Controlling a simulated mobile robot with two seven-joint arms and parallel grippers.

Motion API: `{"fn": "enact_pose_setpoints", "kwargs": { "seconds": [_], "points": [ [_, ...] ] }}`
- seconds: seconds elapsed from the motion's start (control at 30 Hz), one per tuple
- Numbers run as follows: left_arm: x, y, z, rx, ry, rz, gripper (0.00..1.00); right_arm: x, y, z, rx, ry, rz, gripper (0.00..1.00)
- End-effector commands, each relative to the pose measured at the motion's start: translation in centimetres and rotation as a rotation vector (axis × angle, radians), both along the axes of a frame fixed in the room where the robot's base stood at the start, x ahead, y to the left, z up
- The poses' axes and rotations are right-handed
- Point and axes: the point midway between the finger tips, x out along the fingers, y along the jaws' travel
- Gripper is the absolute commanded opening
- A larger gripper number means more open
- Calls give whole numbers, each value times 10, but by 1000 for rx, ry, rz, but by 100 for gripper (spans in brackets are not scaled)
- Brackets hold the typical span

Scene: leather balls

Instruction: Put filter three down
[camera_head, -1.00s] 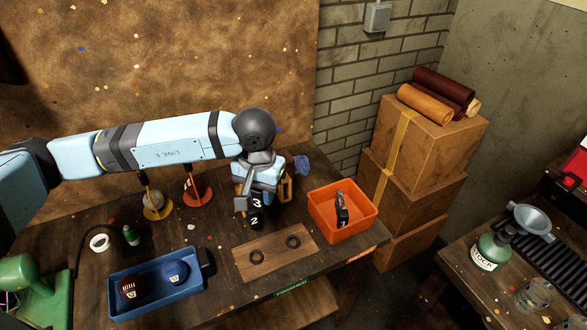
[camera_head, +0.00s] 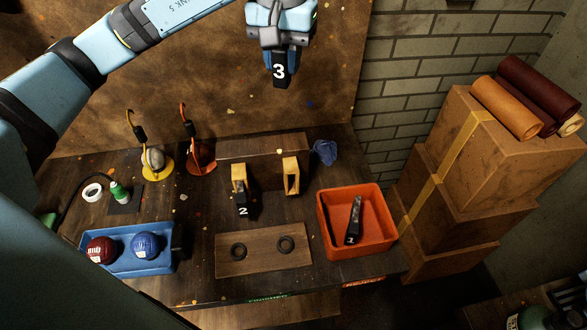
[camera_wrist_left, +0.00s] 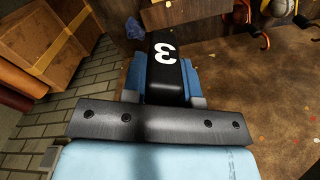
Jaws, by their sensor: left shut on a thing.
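My left gripper (camera_head: 281,62) is shut on filter three (camera_head: 279,74), a black block with a white 3. It holds the filter high above the back of the bench, in front of the brown board. Filter three also shows between the fingers in the left wrist view (camera_wrist_left: 166,72). Filter two (camera_head: 243,200) sits at the left yellow holder (camera_head: 239,178) on the bench. The right yellow holder (camera_head: 291,176) looks empty. Filter one (camera_head: 354,222) lies tilted in the orange bin (camera_head: 328,245). My right gripper is not in view.
A wooden board with two dark rings (camera_head: 263,265) lies at the bench front. A blue tray (camera_head: 125,268) with a red and a blue ball is at left. A blue cloth (camera_head: 325,152) lies behind the bin. Stacked boxes (camera_head: 440,170) stand at right.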

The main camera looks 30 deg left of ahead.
Motion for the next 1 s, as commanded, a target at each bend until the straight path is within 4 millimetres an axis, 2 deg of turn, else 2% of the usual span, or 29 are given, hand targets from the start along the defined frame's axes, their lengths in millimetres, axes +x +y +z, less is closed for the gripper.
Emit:
{"fn": "enact_pose_setpoints", "kwargs": {
  "seconds": [0.17, 0.5, 0.6, 1.0],
  "points": [
    [-1, 0, -26, 1, 6, 2, 3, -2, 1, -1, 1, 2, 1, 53],
    [-2, 1, -115, 3, 7, 3, 3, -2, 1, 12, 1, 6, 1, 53],
    [-2, 1, -135, 1, 5, 2, 3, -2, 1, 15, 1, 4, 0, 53],
    [-2, 0, -176, 2, 5, 2, 3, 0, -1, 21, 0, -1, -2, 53]
  ]
}}
